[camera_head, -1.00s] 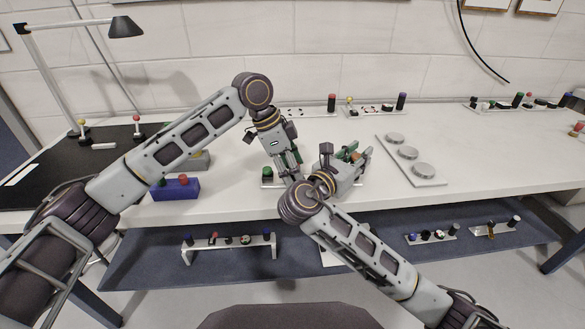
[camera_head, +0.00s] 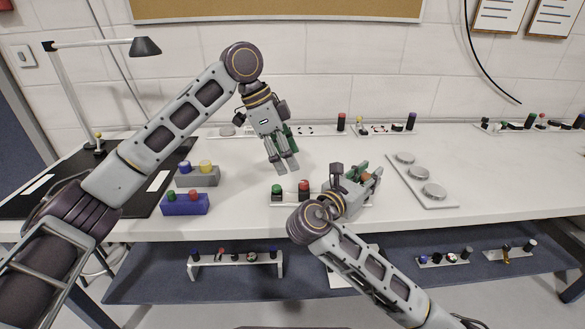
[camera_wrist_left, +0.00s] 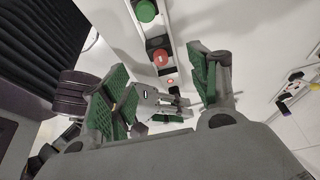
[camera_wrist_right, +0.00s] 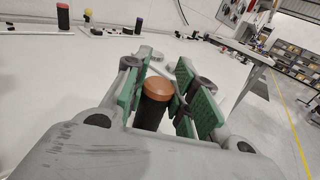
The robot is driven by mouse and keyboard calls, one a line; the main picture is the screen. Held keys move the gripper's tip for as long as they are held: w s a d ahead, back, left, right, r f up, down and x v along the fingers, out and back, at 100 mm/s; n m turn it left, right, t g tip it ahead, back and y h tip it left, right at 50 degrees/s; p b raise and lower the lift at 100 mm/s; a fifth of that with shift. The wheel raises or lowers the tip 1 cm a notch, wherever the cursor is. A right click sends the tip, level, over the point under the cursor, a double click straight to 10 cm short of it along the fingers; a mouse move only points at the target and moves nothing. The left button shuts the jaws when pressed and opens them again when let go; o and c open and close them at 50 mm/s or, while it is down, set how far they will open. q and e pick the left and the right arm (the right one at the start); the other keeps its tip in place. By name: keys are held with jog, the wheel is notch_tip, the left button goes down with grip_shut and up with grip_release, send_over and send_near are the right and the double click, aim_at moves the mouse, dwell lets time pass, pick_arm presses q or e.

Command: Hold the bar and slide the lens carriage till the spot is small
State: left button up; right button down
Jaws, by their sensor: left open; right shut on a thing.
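The pale bar (camera_head: 288,203) lies near the table's front edge. A dark post with a green top (camera_head: 277,189) stands at its left, beside a dark piece with a red top (camera_head: 304,188). The left wrist view shows the red-topped piece (camera_wrist_left: 160,57) and a small glowing red spot (camera_wrist_left: 172,82). My left gripper (camera_head: 284,167) is open and empty, above and behind the bar. My right gripper (camera_head: 368,176) is at the bar's right part, shut on a black post with an orange top (camera_wrist_right: 156,92). I cannot tell which piece is the lens carriage.
A blue block (camera_head: 185,206) and a grey block (camera_head: 197,178) stand at left, near a black mat and lamp (camera_head: 146,47). A plate with several silver discs (camera_head: 450,199) lies at right. Other fixtures line the back edge and lower shelf (camera_head: 345,257).

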aim_at(302, 188)
pick_arm(q)
jog(key=shift+v, duration=0.85)
jog(key=shift+r, duration=0.2)
jog(key=shift+f, duration=0.15)
dwell(0.3)
jog(key=shift+x, duration=5.85)
jog(key=shift+d, duration=0.15)
jog(key=shift+c, duration=0.2)
grip_shut()
